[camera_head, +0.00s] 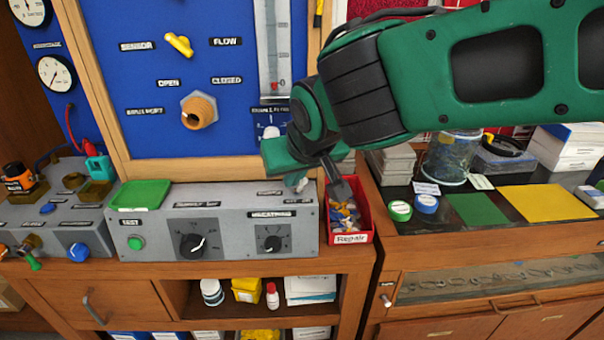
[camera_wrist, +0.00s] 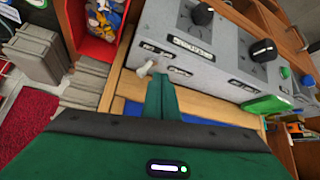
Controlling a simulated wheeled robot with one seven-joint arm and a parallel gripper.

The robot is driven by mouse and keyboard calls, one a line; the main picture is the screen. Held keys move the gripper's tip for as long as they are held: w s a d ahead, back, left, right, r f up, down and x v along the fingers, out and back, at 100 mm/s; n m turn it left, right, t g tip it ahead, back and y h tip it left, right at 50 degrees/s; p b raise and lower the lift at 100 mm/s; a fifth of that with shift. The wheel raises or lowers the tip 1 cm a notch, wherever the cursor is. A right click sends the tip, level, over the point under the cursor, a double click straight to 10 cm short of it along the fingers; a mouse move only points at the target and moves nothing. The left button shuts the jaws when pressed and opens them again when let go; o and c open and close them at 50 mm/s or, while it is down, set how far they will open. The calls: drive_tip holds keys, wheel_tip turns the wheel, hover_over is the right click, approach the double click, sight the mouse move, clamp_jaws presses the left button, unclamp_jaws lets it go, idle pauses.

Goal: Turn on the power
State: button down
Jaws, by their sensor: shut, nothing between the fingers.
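The grey control box (camera_head: 150,222) stands on the bench below the blue panel. A small pale toggle switch (camera_head: 300,184) sits on its top at the right end, by small labels too blurred to read surely. The toggle shows in the wrist view (camera_wrist: 147,69), just beyond the fingertips. My green gripper (camera_wrist: 160,76) is shut and empty, its fingertips beside the toggle; contact cannot be told. In the head view my gripper (camera_head: 291,172) is over the box's right end. The box front carries a green button (camera_head: 136,243) and two black knobs (camera_head: 192,245) (camera_head: 271,243).
A red Repair bin (camera_head: 350,238) of small parts stands right of the box. Grey blocks (camera_wrist: 55,55) lie behind the bin. A green tray (camera_head: 140,195) is on the box's left top. The blue panel (camera_head: 215,60) with a wooden frame rises behind.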

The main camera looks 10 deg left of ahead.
drive_tip(key=shift+r, duration=0.8)
drive_tip(key=shift+s+a+r, duration=0.2)
drive_tip(key=shift+s, duration=0.05)
drive_tip(key=d+v, duration=0.1)
drive_tip(key=v, duration=1)
drive_tip(key=shift+s+f, duration=0.25)
drive_tip(key=shift+s, duration=0.2)
